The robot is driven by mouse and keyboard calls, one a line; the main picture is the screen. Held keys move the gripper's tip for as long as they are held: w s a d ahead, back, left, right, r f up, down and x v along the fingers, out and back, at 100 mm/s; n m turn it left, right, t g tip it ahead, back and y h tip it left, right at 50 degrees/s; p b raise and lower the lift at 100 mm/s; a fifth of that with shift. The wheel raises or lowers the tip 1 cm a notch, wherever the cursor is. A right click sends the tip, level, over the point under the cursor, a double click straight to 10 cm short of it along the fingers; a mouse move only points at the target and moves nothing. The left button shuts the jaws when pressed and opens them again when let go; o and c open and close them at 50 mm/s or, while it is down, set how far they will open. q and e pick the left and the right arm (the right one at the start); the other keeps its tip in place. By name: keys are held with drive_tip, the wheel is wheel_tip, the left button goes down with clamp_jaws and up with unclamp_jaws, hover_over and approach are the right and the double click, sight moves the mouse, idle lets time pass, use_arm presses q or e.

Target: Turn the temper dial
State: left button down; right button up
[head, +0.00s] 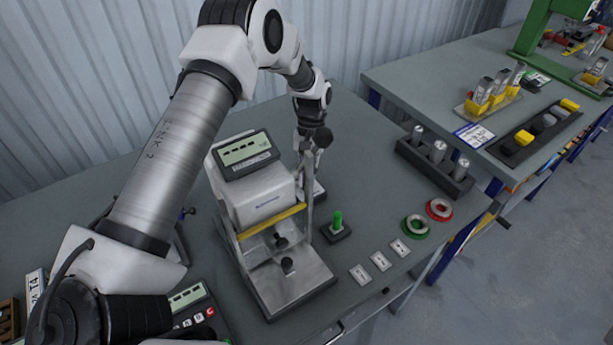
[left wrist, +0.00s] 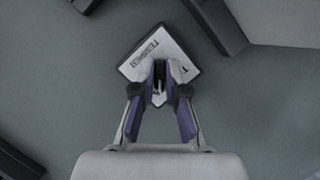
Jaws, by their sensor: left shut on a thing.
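The temper dial stands on a small pale plate with dark lettering on a dark base. Its plate shows in the left wrist view (left wrist: 144,57), tilted in the picture. My left gripper (left wrist: 159,90) is shut on the dial's dark knob, which shows between the fingertips. In the head view, my left arm reaches over the white press-like machine (head: 262,193) and comes down behind its lever. The dial's plate (head: 319,189) shows there only partly; the machine and lever hide most of the gripper. My right gripper is in neither view.
The lever's dark ball knob (head: 322,137) stands close in front of my left wrist. A green-topped button (head: 337,222), a red ring (head: 439,209), a green ring (head: 416,225) and a block with metal cylinders (head: 436,168) sit to the right. A second table (head: 420,82) stands beyond.

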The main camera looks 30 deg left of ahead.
use_arm(q)
drive_tip(key=shift+w+r, duration=0.15)
drive_tip(key=shift+w, duration=0.05)
drive_tip(key=c, duration=1.4)
unclamp_jaws()
drive_tip(key=shift+o, duration=1)
drive_tip(key=shift+a, duration=0.1)
drive_tip(key=v, duration=1.1)
drive_tip(key=shift+r, duration=0.35)
drive_tip(key=shift+w, duration=0.15)
